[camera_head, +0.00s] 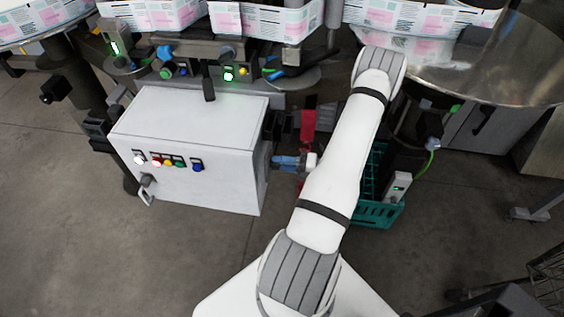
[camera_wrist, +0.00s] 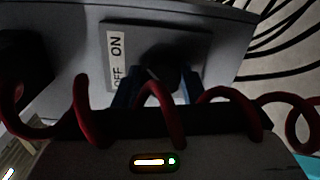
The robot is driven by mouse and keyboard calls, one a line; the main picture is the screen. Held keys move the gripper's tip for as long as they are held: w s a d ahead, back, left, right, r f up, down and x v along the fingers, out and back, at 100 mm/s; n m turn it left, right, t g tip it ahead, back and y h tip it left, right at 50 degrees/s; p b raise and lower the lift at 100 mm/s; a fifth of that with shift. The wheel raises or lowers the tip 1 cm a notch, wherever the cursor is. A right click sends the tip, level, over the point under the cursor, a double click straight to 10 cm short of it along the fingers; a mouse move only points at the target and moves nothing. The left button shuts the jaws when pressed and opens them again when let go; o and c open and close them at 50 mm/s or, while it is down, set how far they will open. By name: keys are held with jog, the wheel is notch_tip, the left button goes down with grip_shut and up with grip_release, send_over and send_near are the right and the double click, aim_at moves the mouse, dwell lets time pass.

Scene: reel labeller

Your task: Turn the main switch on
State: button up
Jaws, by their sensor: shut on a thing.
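The main switch is a dark round knob (camera_wrist: 163,62) on a grey plate (camera_wrist: 195,42), in the wrist view. A white label (camera_wrist: 116,60) beside it reads OFF and ON. My gripper (camera_wrist: 158,80) has its blue fingers on either side of the knob and is shut on it. A red coiled cable crosses in front and hides part of the fingers. Which way the knob points is too dark to tell. In the head view my gripper (camera_head: 275,162) reaches the right side of the white control cabinet (camera_head: 190,120); the knob is hidden there.
The cabinet front has several coloured buttons (camera_head: 168,162) and a handle (camera_head: 147,190). A teal crate (camera_head: 375,214) stands on the floor right of my gripper, partly behind my arm. A round metal table (camera_head: 500,65) is at upper right. The floor at left is clear.

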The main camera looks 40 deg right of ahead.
dwell(0.4)
jog(key=o, duration=1)
jog(key=shift+s+d, duration=0.1)
jog(key=b+v, duration=0.1)
jog(key=v, duration=0.6)
jog(key=shift+s+d, duration=0.2)
